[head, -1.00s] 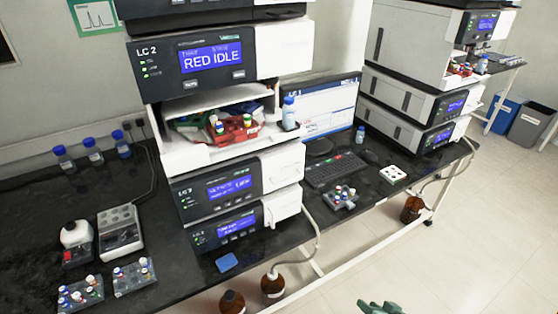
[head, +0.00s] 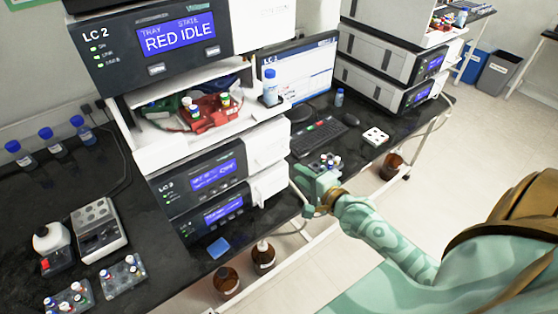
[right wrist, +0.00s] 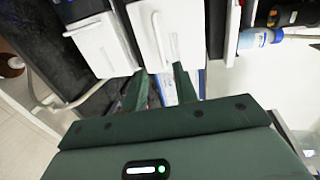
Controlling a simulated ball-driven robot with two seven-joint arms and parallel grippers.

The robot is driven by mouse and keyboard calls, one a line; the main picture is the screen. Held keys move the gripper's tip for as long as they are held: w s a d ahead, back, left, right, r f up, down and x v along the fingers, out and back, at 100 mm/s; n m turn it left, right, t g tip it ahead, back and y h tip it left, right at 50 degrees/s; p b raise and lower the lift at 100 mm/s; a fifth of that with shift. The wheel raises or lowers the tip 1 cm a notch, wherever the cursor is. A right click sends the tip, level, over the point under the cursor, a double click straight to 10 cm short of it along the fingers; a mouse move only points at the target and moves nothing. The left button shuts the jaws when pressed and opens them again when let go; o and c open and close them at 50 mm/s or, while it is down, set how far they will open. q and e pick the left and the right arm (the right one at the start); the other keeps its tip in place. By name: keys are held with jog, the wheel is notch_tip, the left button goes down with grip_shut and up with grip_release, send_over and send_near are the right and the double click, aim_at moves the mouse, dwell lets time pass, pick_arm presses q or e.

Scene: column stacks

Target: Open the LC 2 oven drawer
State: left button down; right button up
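The LC 2 stack shows a top unit (head: 160,50) with a lit screen reading "RED IDLE". Below its open bay are two lower units (head: 195,172) with white front blocks, an upper one (head: 265,146) and a lower one (head: 268,184). I cannot tell which is the oven drawer; neither block looks pulled out. My right gripper (head: 304,187) is just right of the lower block, apart from it as far as I can see. In the right wrist view my right gripper's fingers (right wrist: 160,86) are apart and empty, with white blocks (right wrist: 163,35) ahead. My left gripper is out of view.
The open bay holds a red rack (head: 208,113) and a blue-capped bottle (head: 270,88) at its edge. A keyboard (head: 318,137) and vial rack lie behind my right gripper. Brown bottles (head: 263,257) stand on the floor below the bench edge.

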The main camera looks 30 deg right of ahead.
jog(key=b+x, duration=0.1)
jog(key=x, duration=0.9)
jog(key=shift+b, duration=0.4)
jog(key=shift+w+a, duration=0.1)
grip_shut()
